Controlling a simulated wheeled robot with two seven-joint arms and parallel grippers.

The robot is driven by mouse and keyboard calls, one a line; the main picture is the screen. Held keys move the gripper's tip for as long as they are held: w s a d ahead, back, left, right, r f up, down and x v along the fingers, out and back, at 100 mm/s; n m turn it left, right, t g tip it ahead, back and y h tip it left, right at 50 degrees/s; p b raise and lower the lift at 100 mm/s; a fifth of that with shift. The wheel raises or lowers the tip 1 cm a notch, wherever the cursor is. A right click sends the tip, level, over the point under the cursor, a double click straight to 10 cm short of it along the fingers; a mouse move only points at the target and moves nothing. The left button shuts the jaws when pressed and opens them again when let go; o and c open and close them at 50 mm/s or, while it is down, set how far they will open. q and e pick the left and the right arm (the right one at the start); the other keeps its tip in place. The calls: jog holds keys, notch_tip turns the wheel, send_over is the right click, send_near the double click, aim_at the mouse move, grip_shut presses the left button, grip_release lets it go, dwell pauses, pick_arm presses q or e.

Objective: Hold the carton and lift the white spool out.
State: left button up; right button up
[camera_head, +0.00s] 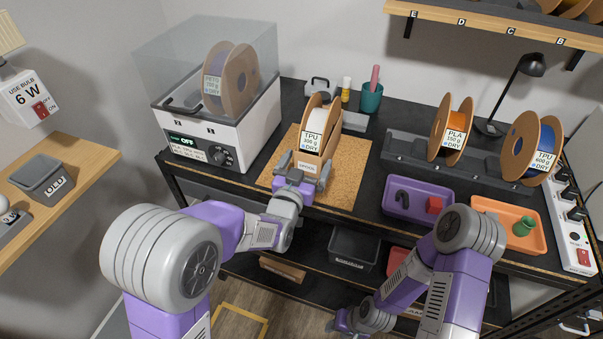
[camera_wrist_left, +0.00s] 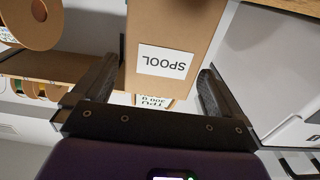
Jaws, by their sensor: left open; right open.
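The white spool (camera_head: 317,121) has brown cardboard flanges and a label reading TPU 300 g DRY. It stands upright in the small brown carton (camera_head: 308,164), which sits on the cork mat (camera_head: 345,178). Its top rises well above the carton. My left gripper (camera_head: 305,169) is open, with one finger on each side of the carton's front. In the left wrist view the carton (camera_wrist_left: 172,25) with its SPOOL label is between the open fingers (camera_wrist_left: 158,72); gaps show beside it. My right gripper (camera_head: 345,322) is open and low, below the bench top, partly cut off by the frame.
A dryer box (camera_head: 218,125) with a clear lid and a spool inside stands left of the mat. An orange spool (camera_head: 453,128) and a blue spool (camera_head: 532,145) stand in a dark rack at the right. A purple tray (camera_head: 417,200) and an orange tray (camera_head: 510,225) lie in front.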

pick_arm(q)
jog(key=shift+w+d, duration=0.1)
jog(key=shift+w, duration=0.2)
jog(key=c, duration=0.9)
